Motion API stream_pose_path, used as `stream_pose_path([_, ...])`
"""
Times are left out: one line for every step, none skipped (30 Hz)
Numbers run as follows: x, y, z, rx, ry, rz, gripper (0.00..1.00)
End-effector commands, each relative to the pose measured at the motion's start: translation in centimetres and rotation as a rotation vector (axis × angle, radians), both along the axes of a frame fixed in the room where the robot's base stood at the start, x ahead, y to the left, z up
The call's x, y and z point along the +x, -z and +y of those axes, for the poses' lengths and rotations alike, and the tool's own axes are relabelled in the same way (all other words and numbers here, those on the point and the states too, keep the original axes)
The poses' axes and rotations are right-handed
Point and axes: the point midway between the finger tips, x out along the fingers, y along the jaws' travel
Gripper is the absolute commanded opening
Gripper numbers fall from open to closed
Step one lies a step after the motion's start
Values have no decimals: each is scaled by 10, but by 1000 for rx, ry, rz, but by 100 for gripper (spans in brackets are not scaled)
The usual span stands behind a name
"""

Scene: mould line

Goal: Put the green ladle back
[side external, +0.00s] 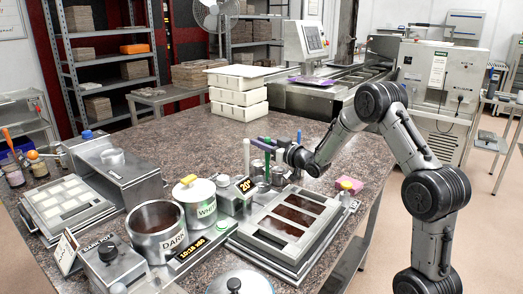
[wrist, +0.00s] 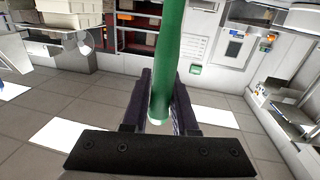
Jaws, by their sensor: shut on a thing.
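My gripper (side external: 264,144) is shut on the green ladle (side external: 267,166), holding it by its handle. In the side view the handle looks upright below my fingers, above the far end of the mould station. In the wrist view the thick green handle (wrist: 167,60) stands between my two dark fingers and runs up out of the picture. The ladle's bowl cannot be made out in either view. The open pot marked DARK (side external: 158,247) holds brown chocolate. The pot marked WHITE (side external: 204,212) has its lid on.
A metal mould frame (side external: 248,247) with brown-filled sections lies in front of my gripper. A pale upright stick (side external: 246,157) and a blue one (side external: 300,137) stand close to my fingers. White stacked boxes (side external: 238,98) stand behind. The stone tabletop (side external: 180,140) is clear at back left.

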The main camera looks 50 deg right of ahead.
Motion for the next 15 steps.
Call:
stream_pose_path([0, 9, 0, 4, 0, 3, 0])
stream_pose_path([-1, 14, 0, 3, 0, 4, 0])
stream_pose_path([0, 19, 0, 2, 0, 3, 0])
stream_pose_path([0, 22, 0, 2, 0, 2, 0])
stream_pose_path([-1, 23, 0, 2, 1, 1, 0])
stream_pose_path([-1, 24, 0, 1, 1, 0, 0])
stream_pose_path([-1, 24, 0, 1, 1, -1, 0])
stream_pose_path([-1, 23, 0, 0, 1, -1, 0])
stream_pose_path([-1, 23, 0, 0, 1, -1, 0])
stream_pose_path([-1, 23, 0, 0, 1, -1, 0])
stream_pose_path([-1, 23, 0, 0, 1, -1, 0])
stream_pose_path([-1, 23, 0, 0, 1, -1, 0])
stream_pose_path([-1, 24, 0, 0, 1, 0, 0])
stream_pose_path([-1, 24, 0, 1, 1, 0, 0])
stream_pose_path([-1, 26, 0, 1, 1, 0, 0])
